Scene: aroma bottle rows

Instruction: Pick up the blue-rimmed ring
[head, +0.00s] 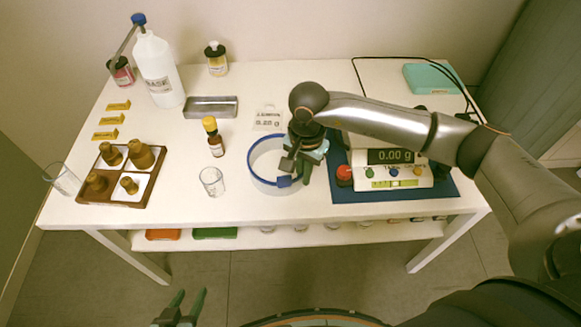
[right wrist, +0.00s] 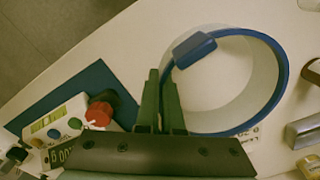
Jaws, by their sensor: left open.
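The blue-rimmed ring (head: 251,165) stands on the white table left of the scale, a wide pale band with a blue rim and a blue tab. In the right wrist view the ring (right wrist: 272,97) fills the upper right. My right gripper (head: 302,172) is low at the ring's right side, near the tab. In the right wrist view its green fingers (right wrist: 161,78) stand close together at the rim's edge. I cannot tell whether they grip the wall. My left gripper (head: 184,300) is open and empty, in front of the table.
A scale (head: 400,178) with a red knob stands on a blue mat (head: 445,186), right of the ring. A glass beaker (head: 212,182) and amber bottle (head: 215,141) stand to its left. A metal tray (head: 211,107) and a wooden tray with brown pieces (head: 126,203) are further left.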

